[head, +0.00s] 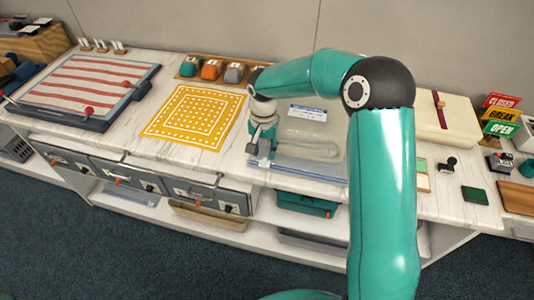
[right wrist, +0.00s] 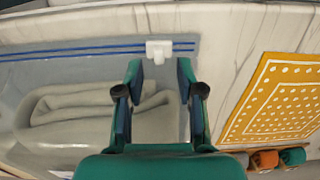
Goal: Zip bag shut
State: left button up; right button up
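A clear zip bag (head: 312,128) lies flat on the counter with a folded pale item inside; it also shows in the right wrist view (right wrist: 60,85). Blue zip lines (right wrist: 85,52) run along its edge. A white slider (right wrist: 158,50) sits on these lines near the bag's right end in the right wrist view. My right gripper (head: 262,145) is over the bag's left end in the head view. In the right wrist view its fingers (right wrist: 157,72) are apart, with the slider just beyond and between the tips. My left gripper is not in view.
A yellow patterned mat (head: 195,117) lies left of the bag. Behind it is a wooden tray (head: 220,76) with coloured items. A cream box (head: 440,118) and a green block (head: 475,195) are to the right. Drawers (head: 130,175) are under the counter's front edge.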

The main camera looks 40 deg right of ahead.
aim_at(264, 159)
jog(key=shift+f, duration=1.75)
grip_shut()
